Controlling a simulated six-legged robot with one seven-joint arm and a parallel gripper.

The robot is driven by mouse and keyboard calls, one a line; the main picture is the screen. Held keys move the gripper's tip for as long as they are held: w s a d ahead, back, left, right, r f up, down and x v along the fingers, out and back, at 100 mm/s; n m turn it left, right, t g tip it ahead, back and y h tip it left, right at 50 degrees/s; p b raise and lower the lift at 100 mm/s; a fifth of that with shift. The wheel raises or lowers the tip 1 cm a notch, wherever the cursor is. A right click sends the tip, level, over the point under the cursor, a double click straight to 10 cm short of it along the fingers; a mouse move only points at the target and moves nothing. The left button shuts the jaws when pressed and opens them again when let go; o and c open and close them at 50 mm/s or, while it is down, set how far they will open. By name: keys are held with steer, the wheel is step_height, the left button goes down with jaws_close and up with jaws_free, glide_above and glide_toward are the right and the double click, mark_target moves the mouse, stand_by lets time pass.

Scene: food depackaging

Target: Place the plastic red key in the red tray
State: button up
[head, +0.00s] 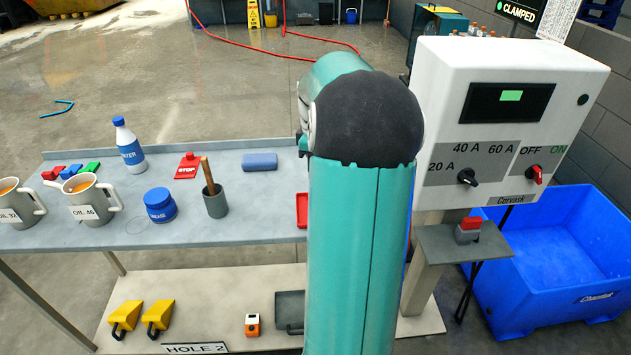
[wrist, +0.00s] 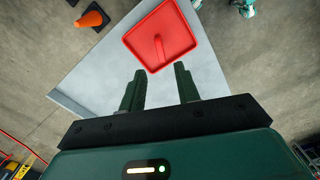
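The red tray (wrist: 183,26) lies on the grey table just beyond my fingertips in the wrist view. In the head view a strip of the tray (head: 302,211) shows left of my arm, which hides the rest. A slim red piece (wrist: 159,47) lies inside the tray; it may be the plastic red key, but its shape is hard to make out red on red. My gripper (wrist: 160,84) is open and empty, its two fingers apart above the table next to the tray's near edge. My gripper is hidden behind my arm in the head view.
The table (head: 240,222) also holds a red STOP piece (head: 187,167), a grey cup (head: 215,203), a blue jar (head: 159,206), a water bottle (head: 127,146) and mugs. A white control box (head: 440,110) and blue bin (head: 560,262) stand right; a red-topped block (head: 468,229) sits on a small shelf.

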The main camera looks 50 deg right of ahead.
steer(key=w+a+r+m+t+h, duration=0.1)
steer(key=a+r, duration=0.4)
steer(key=a, duration=0.7)
steer(key=w+a+r+m+t+h, duration=0.1)
steer(key=a+r, duration=0.3)
steer(key=a, duration=0.8)
steer(key=s+a+m+t+y, duration=0.1)
steer(key=s+a, duration=0.3)
steer(key=a, duration=0.4)
steer(key=s+a+f+t+y, duration=0.1)
steer(key=s+a+t, duration=0.1)
steer(key=s+a, duration=0.3)
steer(key=a, duration=0.4)
steer(key=shift+s+a+f+m+t, duration=0.2)
steer(key=shift+s+m+t, duration=0.1)
steer(key=shift+m, duration=0.1)
